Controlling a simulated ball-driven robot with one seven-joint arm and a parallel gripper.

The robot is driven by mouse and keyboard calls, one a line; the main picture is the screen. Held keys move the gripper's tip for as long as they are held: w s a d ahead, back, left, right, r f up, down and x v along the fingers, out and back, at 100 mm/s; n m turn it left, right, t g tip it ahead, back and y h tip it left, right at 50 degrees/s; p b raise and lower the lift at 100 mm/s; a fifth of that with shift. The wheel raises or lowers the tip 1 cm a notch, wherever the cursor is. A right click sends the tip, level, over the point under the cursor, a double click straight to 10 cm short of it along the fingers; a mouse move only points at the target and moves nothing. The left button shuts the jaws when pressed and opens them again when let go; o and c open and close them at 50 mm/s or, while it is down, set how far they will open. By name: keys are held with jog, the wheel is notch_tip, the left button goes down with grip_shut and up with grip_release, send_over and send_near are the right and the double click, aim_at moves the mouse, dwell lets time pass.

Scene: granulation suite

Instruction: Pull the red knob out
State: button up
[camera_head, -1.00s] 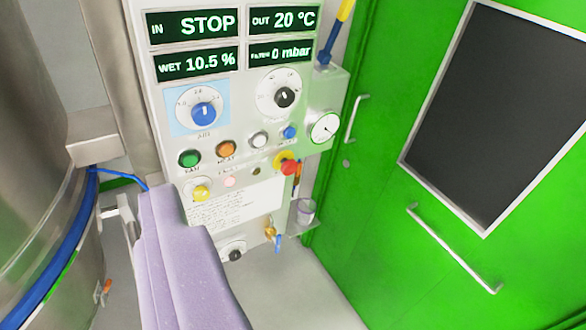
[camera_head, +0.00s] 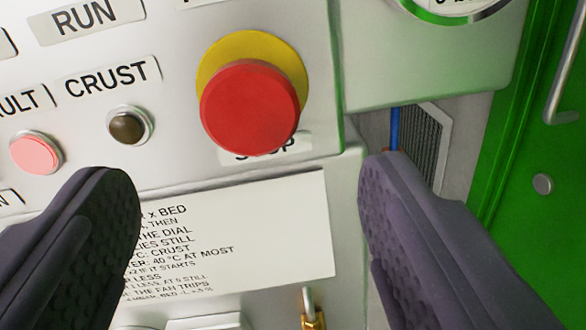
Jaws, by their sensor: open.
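The red knob (camera_head: 250,108) is a round mushroom button on a yellow collar (camera_head: 262,47), mounted on the pale control panel. It stands in the upper middle of the view, above a label that reads STOP and is partly hidden by the knob. My gripper (camera_head: 248,185) is open and empty. Its two dark, studded fingers stand wide apart in the lower left and lower right. The knob shows above and between the fingertips, and neither finger is seen touching it.
A pink lamp (camera_head: 37,153) and a dark CRUST lamp (camera_head: 129,126) sit left of the knob. A printed card (camera_head: 235,235) is below. A gauge (camera_head: 450,8) on a box is at upper right. A brass valve (camera_head: 312,312) is at the bottom. The green door (camera_head: 520,150) is at right.

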aim_at(250, 115)
jog(key=w+b, duration=0.1)
jog(key=w, duration=0.6)
jog(key=shift+a, duration=0.15)
